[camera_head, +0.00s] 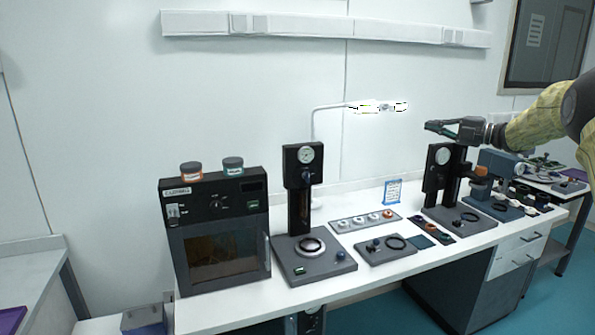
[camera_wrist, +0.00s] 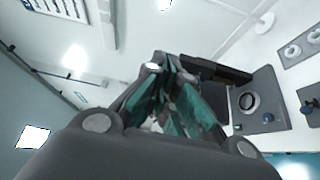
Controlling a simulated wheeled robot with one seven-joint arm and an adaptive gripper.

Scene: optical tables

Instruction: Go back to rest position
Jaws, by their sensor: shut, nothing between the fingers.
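My arm comes in from the right edge in the head view. My gripper (camera_head: 432,127) is up in the air at the right, pointing left, level with the top of a black gauge stand (camera_head: 440,165). It is shut and empty. In the wrist view my gripper (camera_wrist: 165,75) fills the lower middle, with its dark links and green inner parts. Whether the gripper is in front of the stand or touching it is hard to tell in the head view.
A white bench (camera_head: 345,278) carries a black oven-like box (camera_head: 218,205) with two jars on top, another gauge stand (camera_head: 303,180), a strip of round parts (camera_head: 365,221) and a flat grey base (camera_head: 385,249). A lamp (camera_head: 375,107) hangs behind. The floor (camera_head: 395,312) in front shows free room.

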